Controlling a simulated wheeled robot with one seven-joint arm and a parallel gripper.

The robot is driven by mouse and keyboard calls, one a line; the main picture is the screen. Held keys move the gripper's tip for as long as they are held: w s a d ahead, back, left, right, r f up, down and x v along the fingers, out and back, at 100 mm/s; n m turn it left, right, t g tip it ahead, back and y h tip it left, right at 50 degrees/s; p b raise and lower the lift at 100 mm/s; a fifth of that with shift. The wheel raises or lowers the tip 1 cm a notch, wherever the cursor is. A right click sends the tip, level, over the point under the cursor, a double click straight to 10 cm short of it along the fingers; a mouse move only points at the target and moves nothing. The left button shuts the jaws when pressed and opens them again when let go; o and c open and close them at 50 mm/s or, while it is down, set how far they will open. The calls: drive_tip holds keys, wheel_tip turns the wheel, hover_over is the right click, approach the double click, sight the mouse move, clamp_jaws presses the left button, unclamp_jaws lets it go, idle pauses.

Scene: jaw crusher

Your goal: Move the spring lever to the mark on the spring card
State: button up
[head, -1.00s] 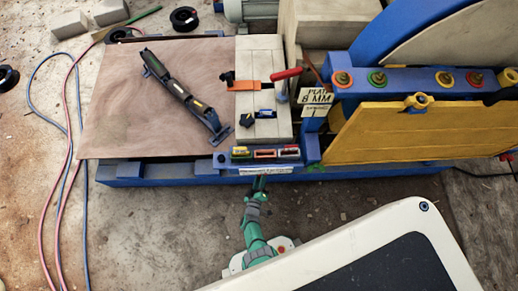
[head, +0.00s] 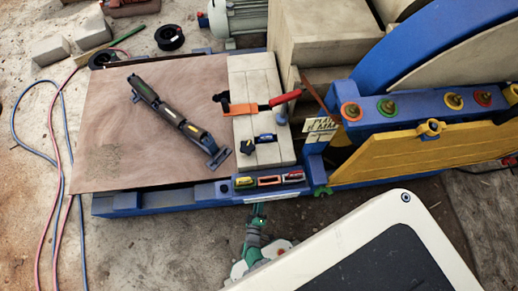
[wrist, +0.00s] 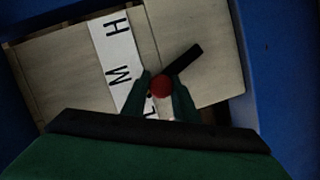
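In the wrist view the spring lever shows as a black bar (wrist: 187,60) with a round red knob (wrist: 160,86). The white spring card (wrist: 122,58) lies left of the knob, with letters H, M and a partly hidden L. The knob is level with the stretch between M and L. My gripper (wrist: 162,84) has its green fingers on either side of the knob, close to it. I cannot tell whether both fingers touch it. In the head view my green arm (head: 255,232) reaches under the blue rail; fingers, lever and card are hidden there.
The blue rail (head: 215,193) runs above my arm, with small coloured blocks on it. A red-handled clamp (head: 285,98) sits on the bench above. A yellow panel (head: 400,155) stands at right. Blue walls (wrist: 285,80) flank the lever in the wrist view.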

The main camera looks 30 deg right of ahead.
drive_tip(key=o, duration=0.4)
drive_tip(key=shift+s+d, duration=0.15)
drive_tip(key=v, duration=1.1)
